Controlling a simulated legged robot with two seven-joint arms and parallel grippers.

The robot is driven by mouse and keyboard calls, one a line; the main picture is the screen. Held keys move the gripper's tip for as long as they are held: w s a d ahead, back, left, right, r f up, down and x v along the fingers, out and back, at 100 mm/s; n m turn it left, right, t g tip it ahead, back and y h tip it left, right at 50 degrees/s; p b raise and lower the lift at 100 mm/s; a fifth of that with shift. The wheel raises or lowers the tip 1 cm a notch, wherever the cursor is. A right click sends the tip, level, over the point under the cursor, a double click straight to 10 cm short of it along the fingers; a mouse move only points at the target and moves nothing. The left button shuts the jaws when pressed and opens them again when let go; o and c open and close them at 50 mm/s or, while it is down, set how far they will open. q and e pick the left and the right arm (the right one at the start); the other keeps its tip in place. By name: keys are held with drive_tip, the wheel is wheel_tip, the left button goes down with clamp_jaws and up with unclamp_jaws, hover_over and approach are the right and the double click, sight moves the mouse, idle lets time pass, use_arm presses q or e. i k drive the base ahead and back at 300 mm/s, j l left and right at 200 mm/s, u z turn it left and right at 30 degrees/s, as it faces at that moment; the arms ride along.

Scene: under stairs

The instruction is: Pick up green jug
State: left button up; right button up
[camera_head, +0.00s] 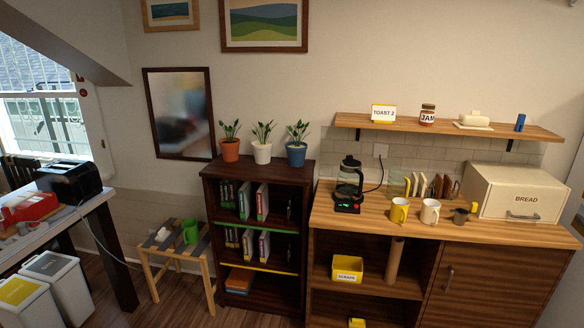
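A green jug (190,232) stands on a low wooden stool with slats (160,242), left of the dark bookshelf. It appears upright. A small white item (161,235) is on the stool beside the jug, to its left; I cannot tell what it is. Neither of my grippers shows in the head view.
A dark bookshelf (209,178) with several potted plants stands right of the stool. A table (92,204) with a black toaster (70,181) is at the left, with bins (65,280) below. A wooden counter (335,213) is at the right. Floor shows in front of the stool.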

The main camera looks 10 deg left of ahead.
sight(191, 235)
drive_tip(key=i+j+u, duration=0.15)
drive_tip(key=i+u, duration=0.2)
drive_tip(key=i, duration=0.5)
drive_tip(key=i+l+u, duration=0.1)
drive_tip(key=i+u, duration=0.25)
drive_tip(key=i, duration=0.5)
drive_tip(key=i+j+z, duration=0.4)
drive_tip(key=j, duration=0.2)
drive_tip(key=i+j+z, duration=0.2)
drive_tip(key=j, duration=0.2)
drive_tip(key=i+j+z, duration=0.4)
drive_tip(key=j, duration=0.4)
drive_tip(key=i+j+z, duration=0.2)
drive_tip(key=j, duration=0.2)
drive_tip(key=j+z, duration=0.2)
drive_tip(key=j, duration=0.3)
drive_tip(key=k+j+z, duration=0.2)
drive_tip(key=j, duration=0.25)
drive_tip(key=j+z, duration=0.2)
drive_tip(key=j, duration=0.25)
drive_tip(key=k, duration=0.05)
